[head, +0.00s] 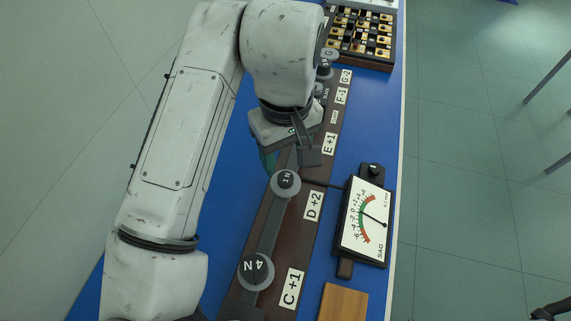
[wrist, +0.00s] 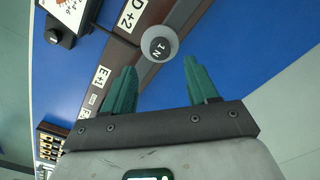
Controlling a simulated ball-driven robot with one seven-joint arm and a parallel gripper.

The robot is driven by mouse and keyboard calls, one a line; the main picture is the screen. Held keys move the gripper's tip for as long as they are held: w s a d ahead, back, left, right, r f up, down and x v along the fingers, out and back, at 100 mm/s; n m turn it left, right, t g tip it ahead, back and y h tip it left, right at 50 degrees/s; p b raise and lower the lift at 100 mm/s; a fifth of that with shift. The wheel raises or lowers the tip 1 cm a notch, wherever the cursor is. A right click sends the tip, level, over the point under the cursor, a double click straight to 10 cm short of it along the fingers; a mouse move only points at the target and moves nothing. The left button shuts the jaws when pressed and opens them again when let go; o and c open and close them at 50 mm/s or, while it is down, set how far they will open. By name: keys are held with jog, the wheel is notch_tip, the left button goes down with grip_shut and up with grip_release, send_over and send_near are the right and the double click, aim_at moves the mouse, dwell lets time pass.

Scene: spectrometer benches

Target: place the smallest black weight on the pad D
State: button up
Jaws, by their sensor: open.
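A small black weight marked 1N (head: 286,180) rests on the round grey pad D (head: 277,193) beside the label "D +2". In the wrist view the 1N weight (wrist: 159,48) shows on the light grey pad (wrist: 173,36), just beyond my fingertips. My gripper (head: 288,160) is open and empty, close to that weight. Its teal fingers (wrist: 160,72) are apart, with nothing between them. A larger black weight marked 4N (head: 256,271) sits on the round pad beside "C +1". Part of the beam near E is hidden by my gripper.
The dark beam (head: 271,225) runs along the blue bench (head: 232,190). A SAG meter (head: 364,222) stands right of D. A wooden block (head: 343,302) lies at the front. More small dark parts (head: 325,68) sit near G, by a gold-and-black rack (head: 360,38).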

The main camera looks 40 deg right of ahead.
jog(key=shift+r, duration=2.8)
